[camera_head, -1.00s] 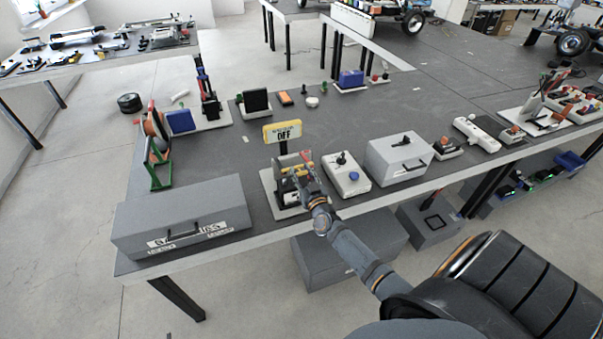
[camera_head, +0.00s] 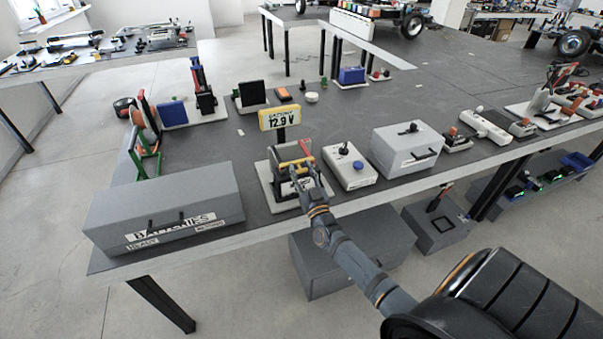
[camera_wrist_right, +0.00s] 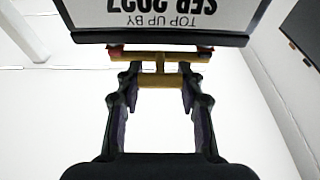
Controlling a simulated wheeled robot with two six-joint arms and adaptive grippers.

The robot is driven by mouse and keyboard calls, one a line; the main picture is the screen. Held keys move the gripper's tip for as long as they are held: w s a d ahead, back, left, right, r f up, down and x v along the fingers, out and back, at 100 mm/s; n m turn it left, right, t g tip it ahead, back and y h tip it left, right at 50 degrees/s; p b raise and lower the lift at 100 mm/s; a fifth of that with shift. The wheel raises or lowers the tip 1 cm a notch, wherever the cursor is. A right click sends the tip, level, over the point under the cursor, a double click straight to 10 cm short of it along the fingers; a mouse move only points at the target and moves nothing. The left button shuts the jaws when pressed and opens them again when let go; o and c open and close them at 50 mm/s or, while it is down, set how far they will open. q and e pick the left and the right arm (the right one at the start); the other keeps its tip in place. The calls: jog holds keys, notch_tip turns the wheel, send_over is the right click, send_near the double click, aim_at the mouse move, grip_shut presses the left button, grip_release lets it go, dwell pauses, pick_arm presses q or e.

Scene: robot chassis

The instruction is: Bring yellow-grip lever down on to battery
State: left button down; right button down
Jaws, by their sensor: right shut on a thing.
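The battery tester stand (camera_head: 281,202) is near the table's front edge, with a display (camera_head: 280,118) reading 12.9 V. The yellow-grip lever (camera_head: 288,164) lies low across the stand; its yellow bar (camera_wrist_right: 160,56) also shows in the right wrist view. The battery (camera_wrist_right: 170,18) shows there as a white label reading "TOP UP BY SEP 2027" upside down, just beyond the bar. My right gripper (camera_head: 298,176) is at the lever, its fingertips on either side of the yellow grip. The arm hides part of the battery in the head view. My left gripper is out of view.
A grey box labelled BATTERIES (camera_head: 165,210) stands to the left. A green-and-orange stand (camera_head: 147,135) is at back left.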

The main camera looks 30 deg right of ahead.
jog(key=shift+f, duration=0.1)
jog(key=c, duration=0.8)
grip_release()
jog(key=v, duration=1.2)
